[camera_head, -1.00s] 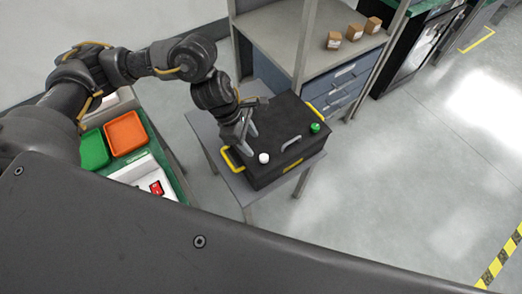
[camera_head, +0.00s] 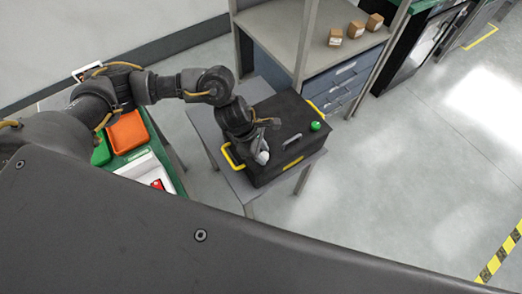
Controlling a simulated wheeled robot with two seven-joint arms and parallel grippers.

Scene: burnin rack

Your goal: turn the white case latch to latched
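A black case (camera_head: 285,118) with yellow handles sits on a small grey table. The white latch knob (camera_head: 262,158) is at the case's near left part, partly hidden by my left gripper. A green knob (camera_head: 315,126) is at the right part of the lid, and a grey handle (camera_head: 292,141) lies between the two. My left gripper (camera_head: 261,150) points down right at the white latch. Its fingertips are too small and too overlapped to tell whether they are closed on the knob. My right gripper is out of view.
Behind the case stands a shelf unit (camera_head: 272,22) with blue drawers and several small brown boxes. At left are an orange tray (camera_head: 127,132), a green tray (camera_head: 101,152) and a white box (camera_head: 148,172) with a red item. The floor at right is clear.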

